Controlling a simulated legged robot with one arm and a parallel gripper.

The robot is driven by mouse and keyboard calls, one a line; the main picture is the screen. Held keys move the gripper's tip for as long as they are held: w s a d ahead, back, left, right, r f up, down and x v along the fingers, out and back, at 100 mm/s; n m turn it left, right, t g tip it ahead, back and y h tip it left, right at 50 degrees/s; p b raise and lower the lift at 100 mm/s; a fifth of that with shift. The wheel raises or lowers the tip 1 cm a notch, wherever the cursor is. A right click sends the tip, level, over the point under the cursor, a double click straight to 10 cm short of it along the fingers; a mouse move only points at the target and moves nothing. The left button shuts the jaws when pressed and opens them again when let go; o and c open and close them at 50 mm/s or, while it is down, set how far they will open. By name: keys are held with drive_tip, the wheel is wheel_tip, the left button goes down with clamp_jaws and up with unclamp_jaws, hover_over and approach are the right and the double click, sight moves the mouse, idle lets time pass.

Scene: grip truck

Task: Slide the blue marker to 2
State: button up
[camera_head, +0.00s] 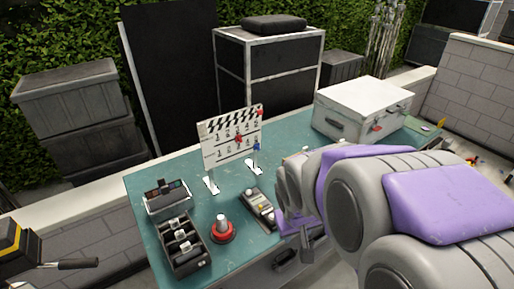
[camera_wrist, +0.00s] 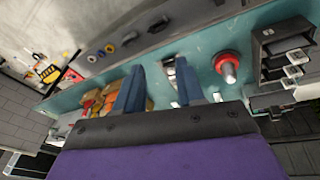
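A white clapperboard (camera_head: 231,137) with two rows of numbers stands upright on the teal table. The small blue marker (camera_head: 256,147) is at the right end of its lower row; the number behind it is hard to read. A red marker (camera_head: 238,139) is near the middle of the board, and another red marker (camera_head: 260,112) is at its upper right. My gripper (camera_wrist: 160,66) is open, with its two blue fingers apart and nothing clearly held between them. In the head view it is at the table's front, right of and nearer than the board, partly hidden by my arm.
The teal table (camera_head: 150,219) bears a red-based knob (camera_head: 221,229), a black tray (camera_head: 182,244), a small control box (camera_head: 258,208) and a white case (camera_head: 362,108). The knob (camera_wrist: 228,67) also shows in the wrist view. Table surface before the board is partly clear.

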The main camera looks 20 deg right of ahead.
drive_tip(key=w+d+f+t, duration=0.1)
drive_tip(key=w+d+t, duration=0.15)
drive_tip(key=w, duration=0.55)
drive_tip(key=w+d+f+t, duration=0.2)
drive_tip(key=w+d, duration=0.2)
drive_tip(key=w, duration=0.5)
drive_tip(key=n+t+y+b, duration=0.2)
drive_tip(key=n+t+y, duration=0.2)
drive_tip(key=t+y, duration=0.45)
approach(259, 148)
drive_tip(key=w+a+t+h+b, duration=0.1)
drive_tip(key=w+a+b, duration=0.2)
drive_tip(key=w, duration=0.5)
drive_tip(key=shift+w+a+f+t, duration=0.25)
drive_tip(key=shift+w+f+t, duration=0.05)
drive_tip(key=shift+f, duration=0.15)
clamp_jaws()
